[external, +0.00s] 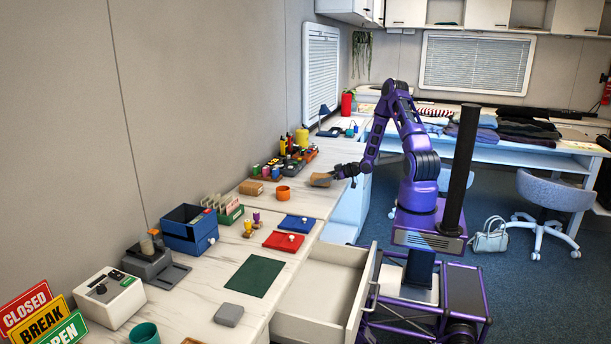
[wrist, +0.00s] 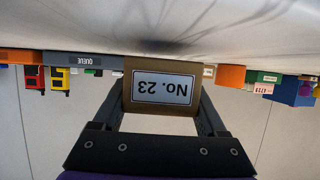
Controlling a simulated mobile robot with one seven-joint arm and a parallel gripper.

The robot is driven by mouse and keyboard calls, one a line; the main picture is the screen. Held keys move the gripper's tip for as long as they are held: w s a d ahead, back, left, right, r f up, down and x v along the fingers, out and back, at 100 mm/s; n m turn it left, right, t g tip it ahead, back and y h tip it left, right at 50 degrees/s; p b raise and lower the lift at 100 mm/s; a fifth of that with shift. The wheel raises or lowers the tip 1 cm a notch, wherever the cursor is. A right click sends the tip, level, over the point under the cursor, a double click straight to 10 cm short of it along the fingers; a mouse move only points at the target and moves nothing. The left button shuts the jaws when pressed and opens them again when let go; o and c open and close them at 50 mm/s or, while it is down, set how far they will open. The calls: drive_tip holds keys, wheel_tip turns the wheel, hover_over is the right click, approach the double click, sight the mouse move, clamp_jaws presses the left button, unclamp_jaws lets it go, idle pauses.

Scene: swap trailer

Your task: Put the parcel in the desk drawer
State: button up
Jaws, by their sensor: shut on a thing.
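A small brown parcel-like box (wrist: 127,91) with a white label reading "No. 23" sits between my fingers in the wrist view, where it appears upside down. In the external view my gripper (external: 338,174) is shut on this brown box (external: 320,180) at the right edge of the worktop, behind the orange mug. I cannot tell whether the box touches the worktop. The desk drawer (external: 316,287) is pulled out at the front of the desk, nearer the camera than my gripper. Its visible inside looks empty.
Another brown block (external: 251,188) lies left of the orange mug (external: 283,193). Blue boxes (external: 189,229) stand by the wall.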

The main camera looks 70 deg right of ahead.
drive_tip(key=shift+f, duration=0.45)
drive_tip(key=shift+f, duration=0.1)
drive_tip(key=shift+f, duration=0.2)
drive_tip(key=o, duration=1.4)
drive_tip(key=shift+r, duration=0.15)
drive_tip(key=p+v, duration=0.2)
drive_tip(key=v, duration=1.5)
drive_tip(key=shift+s, duration=0.2)
